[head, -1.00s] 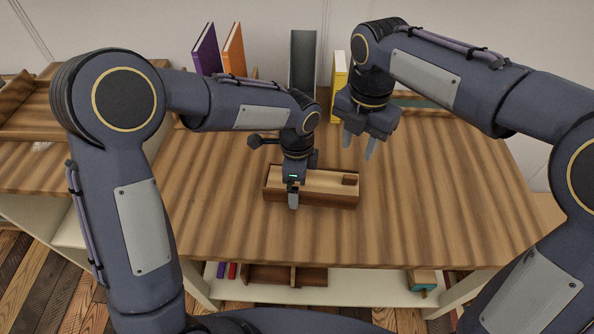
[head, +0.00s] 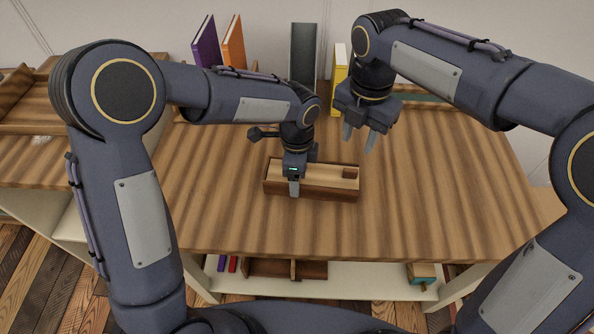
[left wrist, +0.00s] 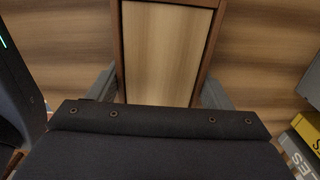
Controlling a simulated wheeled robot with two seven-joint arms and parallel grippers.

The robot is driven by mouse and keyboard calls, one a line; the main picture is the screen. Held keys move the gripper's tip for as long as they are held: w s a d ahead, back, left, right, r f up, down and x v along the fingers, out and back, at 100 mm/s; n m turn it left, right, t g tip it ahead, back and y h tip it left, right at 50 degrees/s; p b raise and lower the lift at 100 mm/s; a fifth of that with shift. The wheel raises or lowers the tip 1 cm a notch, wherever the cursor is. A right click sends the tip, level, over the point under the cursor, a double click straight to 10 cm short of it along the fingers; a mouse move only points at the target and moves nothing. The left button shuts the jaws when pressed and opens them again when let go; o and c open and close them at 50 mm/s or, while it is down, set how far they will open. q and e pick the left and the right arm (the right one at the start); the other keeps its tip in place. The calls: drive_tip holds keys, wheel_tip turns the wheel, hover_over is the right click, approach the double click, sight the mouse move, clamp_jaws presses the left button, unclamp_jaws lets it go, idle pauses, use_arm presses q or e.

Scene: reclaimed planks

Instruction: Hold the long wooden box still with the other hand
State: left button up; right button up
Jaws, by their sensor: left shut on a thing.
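The long wooden box (head: 327,193) lies on the plank-topped table with its long side across the head view. It has a dark brown frame, a pale top face and a small dark block at its right end. My left gripper (head: 294,187) reaches down over the left part of the box and is shut on it. In the left wrist view the pale top of the box (left wrist: 168,50) runs between the two grey fingers. One finger is against the front wall; the far finger is hidden in the head view. My right gripper (head: 360,138) is open and empty above the table, behind and right of the box.
Purple (head: 206,42) and orange (head: 233,44) books, a grey upright piece (head: 303,52) and a yellow book (head: 341,85) stand along the back. The table (head: 440,200) is clear right of the box. A lower shelf (head: 375,288) holds several items.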

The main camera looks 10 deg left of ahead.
sight(353, 170)
drive_tip(key=shift+c, duration=0.3)
drive_tip(key=shift+d+m+y, duration=0.4)
drive_tip(key=shift+d+m, duration=0.1)
drive_tip(key=shift+m, duration=0.4)
drive_tip(key=f+m+y, duration=0.1)
drive_tip(key=f+m, duration=0.2)
drive_tip(key=f+m+y, duration=0.1)
drive_tip(key=f+m, duration=0.2)
drive_tip(key=f, duration=0.1)
drive_tip(key=f+m+y, duration=0.1)
drive_tip(key=f+m, duration=0.2)
drive_tip(key=shift+a+f+m+y, duration=0.2)
drive_tip(key=shift+m+y, duration=0.1)
drive_tip(key=shift+m, duration=0.1)
clamp_jaws()
